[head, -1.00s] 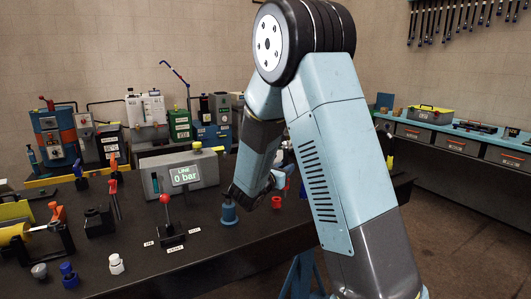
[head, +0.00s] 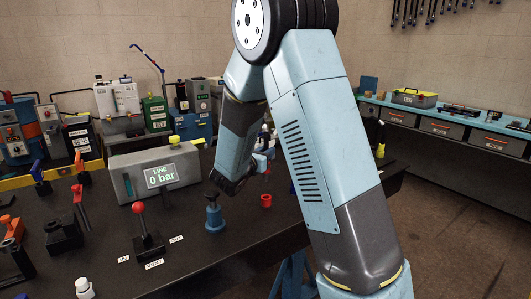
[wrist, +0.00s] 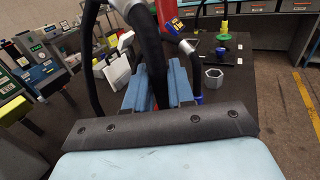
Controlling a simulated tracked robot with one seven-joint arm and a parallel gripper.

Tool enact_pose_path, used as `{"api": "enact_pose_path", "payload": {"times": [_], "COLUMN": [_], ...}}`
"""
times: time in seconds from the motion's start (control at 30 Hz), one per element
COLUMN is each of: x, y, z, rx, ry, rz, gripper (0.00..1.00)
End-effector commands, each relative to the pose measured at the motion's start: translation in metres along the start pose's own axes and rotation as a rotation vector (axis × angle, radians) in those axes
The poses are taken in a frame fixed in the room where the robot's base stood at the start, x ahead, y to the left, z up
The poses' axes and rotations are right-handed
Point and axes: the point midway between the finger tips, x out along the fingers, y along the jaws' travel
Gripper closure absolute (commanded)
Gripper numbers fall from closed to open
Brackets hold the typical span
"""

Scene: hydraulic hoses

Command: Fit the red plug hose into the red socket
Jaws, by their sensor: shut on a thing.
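In the wrist view, my gripper (wrist: 156,84) shows as two blue fingers shut around a dark hose (wrist: 150,50). The hose runs up between the fingers toward the top edge. A red part (wrist: 167,14) stands beside the hose at the top; I cannot tell whether it is the plug or the socket. In the head view, my gripper is mostly hidden by my arm, above the bench behind a blue fitting. A small red ring-shaped piece (head: 265,200) sits on the bench to the right. I cannot clearly identify the red socket.
The blue fitting (head: 214,217) stands upright on the dark bench. A grey gauge box (head: 157,175) reading 0 bar and a red-knobbed lever (head: 143,225) stand left of it. A silver hex nut (wrist: 213,77) lies right of the fingers. Bare bench shows at front.

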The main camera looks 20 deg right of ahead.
Motion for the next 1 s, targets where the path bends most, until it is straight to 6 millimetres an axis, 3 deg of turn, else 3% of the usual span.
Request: {"api": "enact_pose_path", "payload": {"times": [0.6, 1.0], "x": [0.0, 0.001], "y": [0.0, -0.001], "z": [-0.043, -0.058], "rx": [-0.002, 0.0], "ry": [0.001, 0.0], "rz": [-0.001, -0.001], "gripper": [1.0, 1.0]}}
